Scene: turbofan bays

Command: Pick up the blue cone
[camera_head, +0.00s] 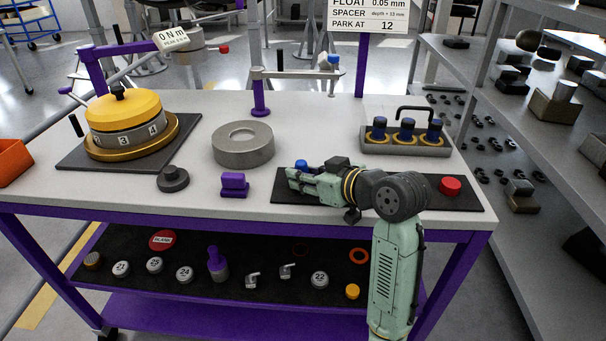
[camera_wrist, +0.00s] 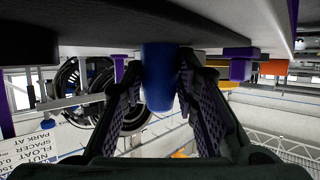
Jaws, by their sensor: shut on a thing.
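The blue cone (camera_wrist: 160,75) is between the two fingers of my gripper (camera_wrist: 162,92) in the wrist view, which is upside down. A finger pad lies along each side of it, and the gripper is shut on it. In the head view only a small blue part of the cone (camera_head: 301,164) shows behind my gripper (camera_head: 298,178). My gripper lies low and nearly level over the left end of the dark mat (camera_head: 420,201). The cone's base meets the mat's edge in the wrist view; I cannot tell whether it touches.
A red button-like piece (camera_head: 450,185) is on the mat's right end. A purple block (camera_head: 234,184) and grey ring (camera_head: 243,144) stand left of my gripper. A rack with several blue-topped pieces (camera_head: 405,144) stands behind. The bench's back middle (camera_head: 318,125) is clear.

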